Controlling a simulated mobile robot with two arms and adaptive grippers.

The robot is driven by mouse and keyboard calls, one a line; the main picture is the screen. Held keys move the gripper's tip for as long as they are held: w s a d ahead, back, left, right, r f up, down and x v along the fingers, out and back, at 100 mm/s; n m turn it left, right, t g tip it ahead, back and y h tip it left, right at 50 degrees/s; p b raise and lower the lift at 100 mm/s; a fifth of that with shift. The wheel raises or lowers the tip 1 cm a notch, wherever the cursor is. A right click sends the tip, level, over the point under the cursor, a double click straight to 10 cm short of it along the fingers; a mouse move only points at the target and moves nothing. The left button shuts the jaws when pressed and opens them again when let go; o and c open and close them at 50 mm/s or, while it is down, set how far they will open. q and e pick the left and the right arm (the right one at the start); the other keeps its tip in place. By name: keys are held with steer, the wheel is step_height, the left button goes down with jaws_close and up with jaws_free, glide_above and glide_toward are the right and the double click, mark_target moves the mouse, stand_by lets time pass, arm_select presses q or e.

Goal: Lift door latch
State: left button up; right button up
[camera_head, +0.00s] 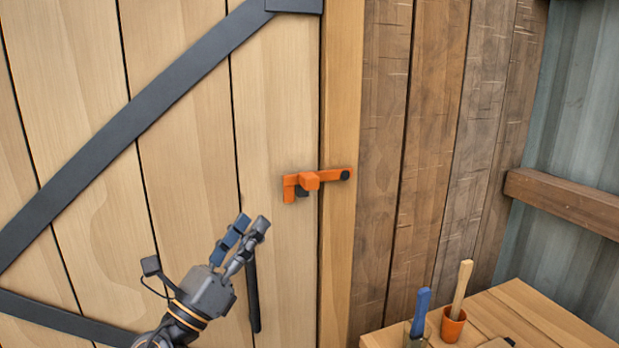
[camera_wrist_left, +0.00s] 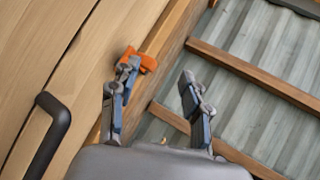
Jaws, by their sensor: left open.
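The orange door latch (camera_head: 331,175) lies across the gap between the pale plank door (camera_head: 180,150) and the wooden frame post (camera_head: 341,110) in the head view. Its bar looks about level, with a dark round pivot at its right end and an orange catch on the door. My left gripper (camera_head: 253,222) is open and empty, below and left of the latch. In the left wrist view the latch (camera_wrist_left: 148,63) shows past the left fingertip of my gripper (camera_wrist_left: 158,69), which partly covers it. I cannot tell whether they touch there. My right gripper is not in view.
A dark door handle (camera_head: 253,300) stands just right of and below my left gripper, also in the left wrist view (camera_wrist_left: 48,135). A wooden table (camera_head: 545,315) at lower right holds an orange cup (camera_head: 453,326) and a blue-handled tool (camera_head: 421,310). Corrugated metal wall (camera_head: 580,110) is at right.

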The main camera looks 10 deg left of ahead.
arm_select(q)
steer(key=s+d+r+m+g+h, duration=0.1)
steer(key=d+r+m+g+h, duration=0.4)
steer(key=m, duration=0.6)
steer(key=m+g+y, duration=0.3)
steer(key=m+y, duration=0.2)
steer(key=m, duration=0.8)
glide_toward(303, 182)
steer(key=p+x, duration=0.6)
steer(key=x, duration=0.4)
steer(key=shift+w+d+p, duration=0.2)
steer(key=shift+d+p, duration=0.05)
steer(key=shift+p, duration=0.05)
steer(key=shift+w+d+f, duration=0.1)
steer(key=shift+w+d, duration=0.15)
steer(key=shift+w, duration=0.2)
jaws_close()
